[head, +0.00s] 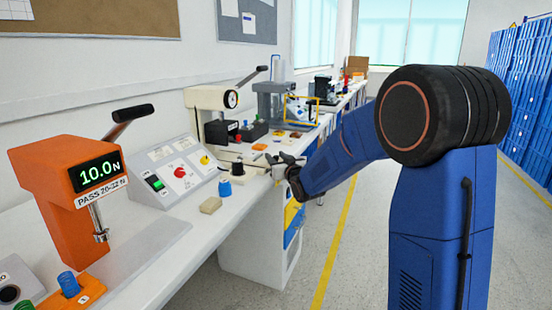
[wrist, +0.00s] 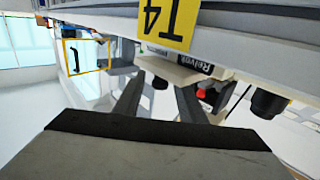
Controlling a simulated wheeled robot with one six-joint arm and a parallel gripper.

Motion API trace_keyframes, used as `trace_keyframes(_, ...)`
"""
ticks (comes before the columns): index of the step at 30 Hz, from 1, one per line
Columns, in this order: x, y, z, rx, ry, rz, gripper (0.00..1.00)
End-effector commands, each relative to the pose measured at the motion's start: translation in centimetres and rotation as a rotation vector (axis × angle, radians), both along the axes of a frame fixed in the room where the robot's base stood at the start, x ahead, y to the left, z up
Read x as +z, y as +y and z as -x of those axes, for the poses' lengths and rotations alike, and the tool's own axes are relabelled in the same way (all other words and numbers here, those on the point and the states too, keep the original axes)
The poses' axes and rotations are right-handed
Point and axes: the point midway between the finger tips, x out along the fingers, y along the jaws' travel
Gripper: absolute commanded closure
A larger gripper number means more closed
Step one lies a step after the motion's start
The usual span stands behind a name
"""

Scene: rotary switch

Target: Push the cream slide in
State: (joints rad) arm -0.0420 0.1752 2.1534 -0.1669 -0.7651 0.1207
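My gripper (head: 276,162) is at the front edge of the long bench in the head view. In the wrist view my gripper (wrist: 160,82) has its two dark fingers apart with a gap between them. A cream body (wrist: 168,71) beside a black "Relvok" label (wrist: 195,64) shows just beyond the fingertips; I cannot tell whether it is the cream slide or whether a finger touches it. In the head view my gripper partly covers that spot, and no slide can be made out clearly.
A yellow T4 sign (wrist: 168,20) is close in the wrist view.

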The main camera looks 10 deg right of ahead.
Motion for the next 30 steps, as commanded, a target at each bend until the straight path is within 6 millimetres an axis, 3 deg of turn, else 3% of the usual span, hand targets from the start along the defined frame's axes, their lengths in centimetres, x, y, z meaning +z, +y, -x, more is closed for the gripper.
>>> trace_keyframes(10,0.0,0.1,-0.4,0.000,0.000,0.000,0.63)
trace_keyframes(11,0.0,0.1,-0.4,0.000,0.000,0.000,0.66)
trace_keyframes(15,0.0,0.0,-0.4,0.000,0.000,0.000,0.99)
trace_keyframes(23,0.0,0.8,-1.0,0.001,0.000,0.000,1.00)
trace_keyframes(30,0.0,4.9,-3.8,0.003,0.000,0.000,1.00)
